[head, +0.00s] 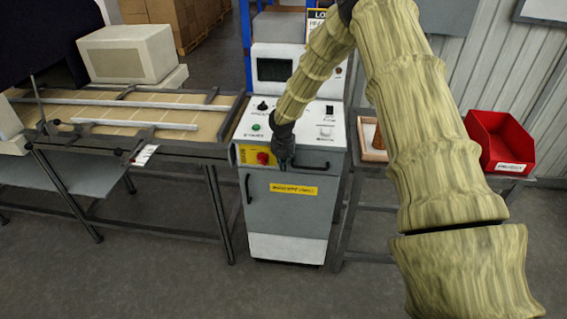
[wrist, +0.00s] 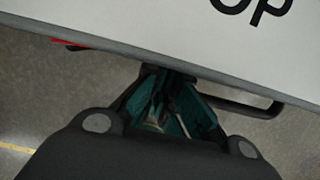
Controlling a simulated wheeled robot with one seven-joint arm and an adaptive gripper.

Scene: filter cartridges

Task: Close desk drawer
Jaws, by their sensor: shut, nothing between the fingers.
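The grey cabinet (head: 285,215) stands in the middle of the head view. Its upper front band looks like the drawer (head: 318,157), with a dark bar handle (head: 312,166). I cannot tell whether this drawer stands out or sits flush. My gripper (head: 284,168) is shut and empty, pointing down in front of that band, left of the handle. In the wrist view my gripper (wrist: 170,72) has its fingertips by the edge of a white panel (wrist: 150,22). A dark handle (wrist: 255,107) shows right of the fingers; contact is unclear.
A red button (head: 262,158) on a yellow plate is left of my gripper. A lower door with a yellow label (head: 294,190) is below. A conveyor table (head: 110,115) stands left, and a red bin (head: 500,142) is on the right bench. The floor in front is clear.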

